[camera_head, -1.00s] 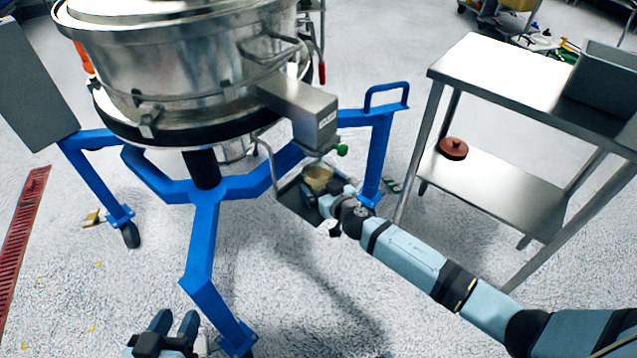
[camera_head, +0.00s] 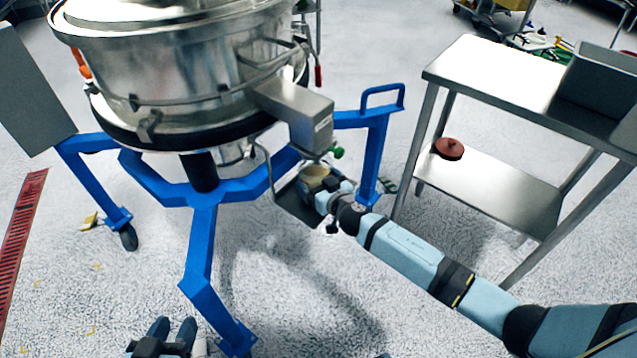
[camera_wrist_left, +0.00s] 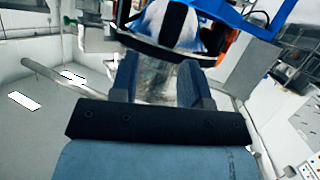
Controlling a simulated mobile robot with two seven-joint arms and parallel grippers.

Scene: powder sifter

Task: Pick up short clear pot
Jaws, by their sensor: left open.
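A small pot with a pale yellowish look (camera_head: 315,174) is in the head view, just below the sifter's metal spout (camera_head: 300,112). It is at a dark square holder (camera_head: 294,207). My right gripper (camera_head: 322,187) is at the near side of the pot and overlaps its lower part. I cannot tell whether its fingers are around the pot or only beside it. My left gripper (camera_head: 172,331) is open at the bottom edge of the head view, far from the pot. Its two fingers also show apart in the left wrist view (camera_wrist_left: 158,82), with nothing clear between them.
The steel sifter drum (camera_head: 180,80) stands on a blue wheeled frame (camera_head: 200,240) at left. A steel table (camera_head: 490,85) stands at right, with a red-brown round object (camera_head: 448,148) on its lower shelf. The floor in front of the frame is clear.

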